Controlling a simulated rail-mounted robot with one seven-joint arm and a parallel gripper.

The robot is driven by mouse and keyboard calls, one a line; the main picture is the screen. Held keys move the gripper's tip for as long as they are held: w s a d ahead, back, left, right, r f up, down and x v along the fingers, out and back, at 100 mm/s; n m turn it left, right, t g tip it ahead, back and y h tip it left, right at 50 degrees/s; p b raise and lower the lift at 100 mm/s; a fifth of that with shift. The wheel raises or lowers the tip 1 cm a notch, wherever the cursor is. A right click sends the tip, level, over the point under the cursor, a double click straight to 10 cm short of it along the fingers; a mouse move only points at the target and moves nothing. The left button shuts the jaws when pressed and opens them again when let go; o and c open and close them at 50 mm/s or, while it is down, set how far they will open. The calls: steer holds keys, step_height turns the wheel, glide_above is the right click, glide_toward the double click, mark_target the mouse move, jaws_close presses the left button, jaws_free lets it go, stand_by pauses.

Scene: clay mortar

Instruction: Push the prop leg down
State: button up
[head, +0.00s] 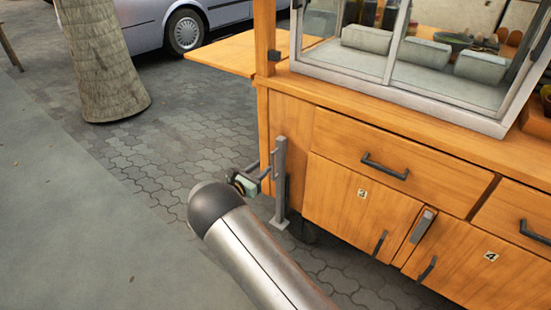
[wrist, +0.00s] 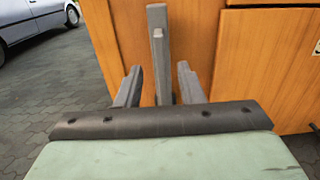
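The prop leg (head: 281,180) is an upright grey metal post at the left front corner of the wooden cart. A small flat foot shows at its lower end, close above the paving. My gripper (head: 262,173) is beside the post at about mid height. In the wrist view the prop leg (wrist: 156,15) rises beyond my gripper (wrist: 159,70), with a shorter grey bar in front of it. The two fingers are spread, one on each side of that bar, with gaps showing. I cannot tell whether either finger touches the leg.
The wooden cart (head: 350,130) has drawers, numbered doors and a glass case (head: 400,60) on top. A side shelf (head: 225,55) juts out left. A tree trunk (head: 105,60) and a parked car (head: 160,22) stand behind. Paving (head: 150,150) left of the cart is clear.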

mark_target(271, 159)
steer(key=b+x, duration=0.1)
steer(key=x, duration=0.8)
